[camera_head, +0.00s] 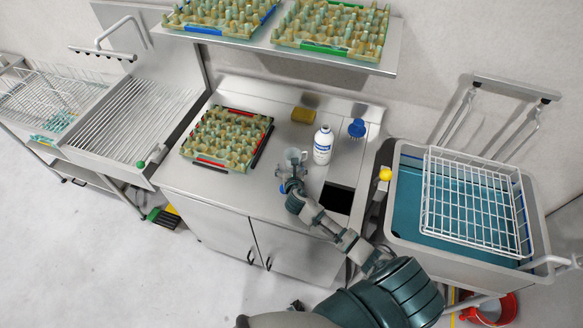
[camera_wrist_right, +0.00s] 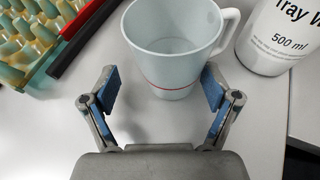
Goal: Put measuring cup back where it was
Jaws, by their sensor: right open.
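The white measuring cup (camera_head: 294,157) stands upright on the steel counter (camera_head: 230,192), left of the white bottle. In the right wrist view the cup (camera_wrist_right: 172,45) is empty, has a red line around its lower part, and its handle points right. My right gripper (camera_head: 292,183) is at the near side of the cup. In the wrist view its blue-padded fingers (camera_wrist_right: 158,92) are spread apart, with the cup's lower part just ahead of and partly between them. I cannot tell whether they touch it. My left gripper is not clearly in view.
A white bottle (camera_head: 323,146) with a blue cap stands close right of the cup. An egg tray (camera_head: 225,139) lies to the left. A dark opening (camera_head: 338,197) lies at right.

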